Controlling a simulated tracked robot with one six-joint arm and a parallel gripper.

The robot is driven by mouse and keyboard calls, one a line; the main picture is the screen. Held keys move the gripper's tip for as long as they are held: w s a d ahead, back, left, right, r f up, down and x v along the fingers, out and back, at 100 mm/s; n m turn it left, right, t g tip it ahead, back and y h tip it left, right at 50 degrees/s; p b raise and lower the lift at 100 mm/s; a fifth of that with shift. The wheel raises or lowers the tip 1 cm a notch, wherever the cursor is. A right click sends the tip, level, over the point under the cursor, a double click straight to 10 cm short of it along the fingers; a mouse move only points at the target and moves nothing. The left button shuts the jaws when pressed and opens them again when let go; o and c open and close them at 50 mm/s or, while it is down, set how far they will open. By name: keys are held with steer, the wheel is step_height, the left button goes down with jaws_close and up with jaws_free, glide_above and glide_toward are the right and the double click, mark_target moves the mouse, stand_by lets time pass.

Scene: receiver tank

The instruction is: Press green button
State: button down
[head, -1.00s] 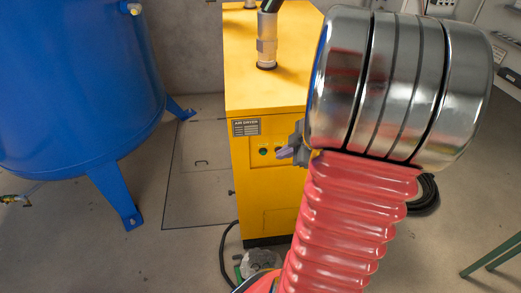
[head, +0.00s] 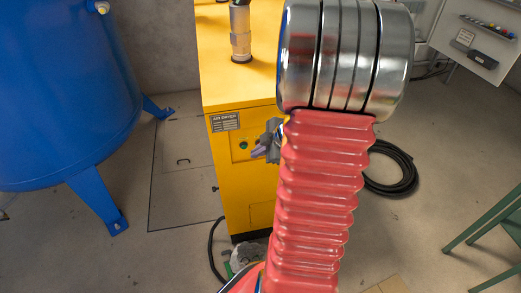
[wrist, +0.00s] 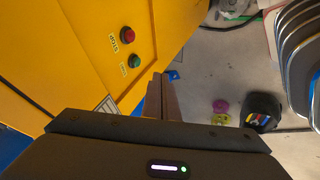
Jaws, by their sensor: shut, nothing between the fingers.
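The yellow air dryer (head: 240,80) stands in the middle of the head view, with a name plate on its front. The green button (head: 243,145) is on that front, just left of my gripper (head: 259,152). In the wrist view the green button (wrist: 134,61) sits beside a red button (wrist: 127,34), each with a label. My gripper (wrist: 160,87) is shut and empty, its fingertips near the panel and apart from the green button in the picture. I cannot tell the exact gap to the panel. In the head view the red button is hidden behind my gripper and arm.
A blue tank (head: 65,90) on legs stands to the left. A black hose coil (head: 395,170) lies on the floor to the right, near a green metal frame (head: 490,225). Floor between the tank and dryer is clear.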

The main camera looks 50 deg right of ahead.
mark_target(244, 147)
steer(key=w+f, duration=0.1)
steer(key=w, duration=0.1)
steer(key=w+d+f, duration=0.1)
steer(key=w, duration=0.1)
steer(key=w+d+f, duration=0.1)
steer(key=w+f, duration=0.1)
steer(key=shift+w+f, duration=0.1)
steer(key=shift+w, duration=0.1)
stand_by(0.4)
